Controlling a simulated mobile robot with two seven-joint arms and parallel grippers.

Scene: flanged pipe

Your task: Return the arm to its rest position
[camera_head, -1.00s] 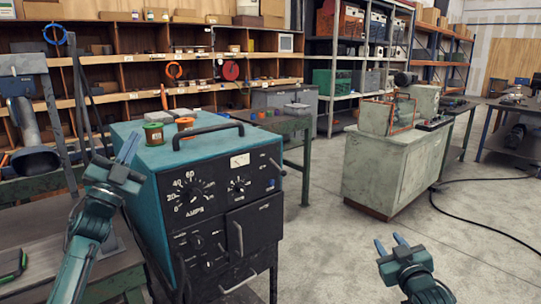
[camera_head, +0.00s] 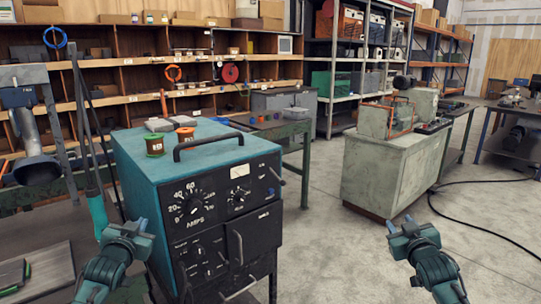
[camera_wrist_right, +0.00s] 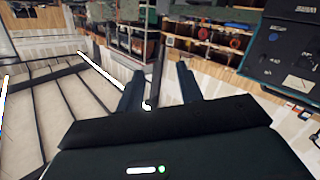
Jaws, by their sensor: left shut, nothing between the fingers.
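My left gripper (camera_head: 136,226) is low in the head view, just left of the welding machine's front. It is shut and empty, and its fingers are hard to make out. My right gripper (camera_head: 398,224) is at the lower right over bare floor, with its fingers apart and nothing between them. The right wrist view also shows its two fingers (camera_wrist_right: 160,88) spread and empty. A grey pipe-like piece with a wide dark flared end (camera_head: 36,168) hangs at the far left, clear of both grippers.
The teal welding machine (camera_head: 215,165) stands between my arms, with small spools (camera_head: 155,147) on top. A bench with a grey plate (camera_head: 48,266) is at lower left. A grey-green cabinet (camera_head: 385,175) stands at right. A black cable crosses the floor.

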